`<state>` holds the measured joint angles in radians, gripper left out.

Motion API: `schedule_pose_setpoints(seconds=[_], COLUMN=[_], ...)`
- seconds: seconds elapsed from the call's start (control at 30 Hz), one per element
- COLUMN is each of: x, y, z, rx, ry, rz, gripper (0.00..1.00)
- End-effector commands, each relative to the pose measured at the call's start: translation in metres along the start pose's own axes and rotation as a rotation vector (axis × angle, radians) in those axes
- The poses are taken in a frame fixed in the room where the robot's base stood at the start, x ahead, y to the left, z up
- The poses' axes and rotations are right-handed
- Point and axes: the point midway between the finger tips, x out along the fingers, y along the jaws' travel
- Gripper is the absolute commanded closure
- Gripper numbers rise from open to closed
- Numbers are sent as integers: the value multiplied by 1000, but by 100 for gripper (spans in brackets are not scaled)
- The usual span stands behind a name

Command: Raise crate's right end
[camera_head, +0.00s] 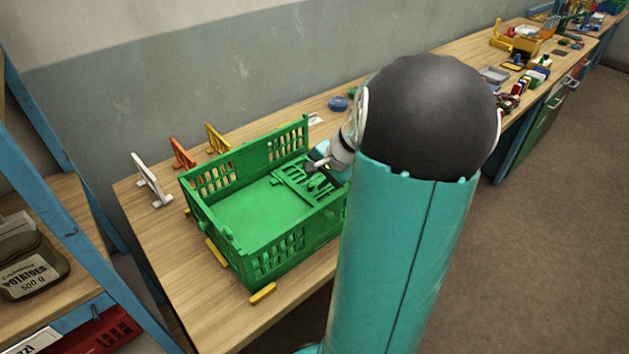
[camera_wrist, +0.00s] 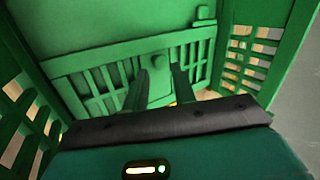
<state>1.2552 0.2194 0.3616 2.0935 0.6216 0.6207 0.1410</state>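The green crate (camera_head: 245,212) stands on the wooden bench. Its long back side, long front side and left end are upright. Its slotted right end (camera_head: 296,185) lies low inside the crate, folded over the floor; it also shows in the wrist view (camera_wrist: 92,84). My gripper (camera_head: 314,166) is inside the crate at this panel. In the wrist view its two dark fingers (camera_wrist: 160,84) stand apart, one on each side of a green tab (camera_wrist: 158,66) on the panel. I cannot tell whether they touch it. My arm hides the crate's right front corner.
White (camera_head: 150,181), orange (camera_head: 182,154) and yellow (camera_head: 216,139) brackets stand behind the crate. Yellow blocks (camera_head: 263,293) lie along its base. A blue bowl (camera_head: 338,103) is behind my arm. A shelf with a potato sack (camera_head: 33,268) stands at left. Bare bench (camera_head: 185,290) shows at front left.

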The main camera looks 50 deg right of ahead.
Motion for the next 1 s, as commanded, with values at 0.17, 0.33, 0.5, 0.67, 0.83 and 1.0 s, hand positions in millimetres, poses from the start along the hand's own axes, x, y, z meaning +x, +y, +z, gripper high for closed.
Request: schedule_pose_setpoints(seconds=[0.17,0.33,0.5,0.67,0.83,1.0], x=[21,26,25,25,25,26], y=[-1,-2,-2,-1,-1,-3], z=[-1,-1,-1,-1,-1,-1], rx=[-1,-1,-1,-1,-1,1], ry=[-2,0,0,0,0,-4], rz=[0,-1,0,0,0,-1], gripper=[74,74,74,100,100,100])
